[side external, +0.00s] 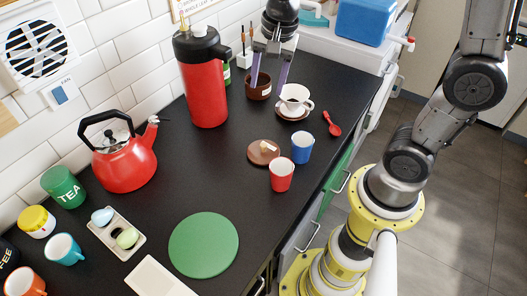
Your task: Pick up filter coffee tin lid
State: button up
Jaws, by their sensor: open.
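A round brown disc (257,156) with a small cream piece on top lies flat on the black counter. It looks like a lid, though its lettering, if any, is too small to read. A brown tin (259,92) with a pale label stands further back. My gripper (267,84) points down at that tin with its two purple fingers apart. The fingers overlap the tin in the picture; whether they touch it, I cannot tell. The brown disc lies nearer the camera, clear of the gripper.
A white cup on a saucer (294,103) stands right of the gripper. A blue cup (302,147) and red cup (282,175) stand beside the disc. A tall red flask (203,88) is left. A red spoon (332,125) lies near the counter edge. A green round mat (204,246) is in front.

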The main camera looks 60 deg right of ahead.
notch_tip(320, 180, down, 6)
jog(key=w+g, duration=0.2)
send_over(263, 145)
jog(key=f, duration=0.9)
jog(key=shift+w+d, duration=0.2)
jog(key=shift+d, duration=0.05)
jog(key=shift+s+a+f, duration=0.1)
jog(key=shift+f, duration=1.25)
jog(key=shift+s+a+f, duration=0.1)
jog(key=shift+f, duration=1.25)
grip_shut()
